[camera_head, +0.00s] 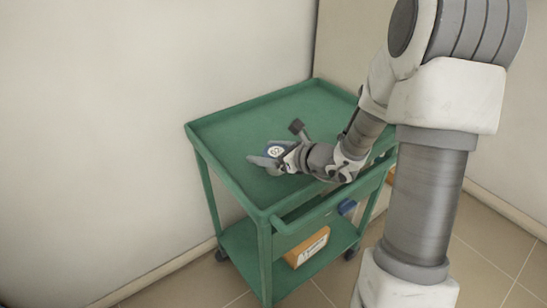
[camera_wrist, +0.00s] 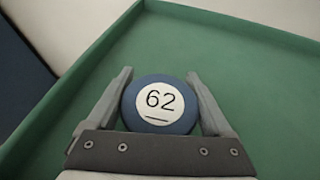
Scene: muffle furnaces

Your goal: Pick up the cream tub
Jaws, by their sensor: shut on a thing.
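A round tub with a dark blue top and a cream label reading 62 (camera_wrist: 160,103) sits between the two fingers of my gripper (camera_wrist: 161,98) in the wrist view. My gripper is shut on it, one finger on each side. In the head view the tub (camera_head: 275,149) shows at the end of my gripper (camera_head: 273,156), over the green top tray of the cart (camera_head: 237,128). I cannot tell whether the tub rests on the tray or is slightly above it. Its lower part is hidden.
The cart's raised green rim also shows in the wrist view (camera_wrist: 232,18). The rest of the top tray is clear. An orange box (camera_head: 307,247) with a white label lies on the lower shelf. A blue item (camera_head: 347,206) sits below the top tray. Walls stand behind the cart.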

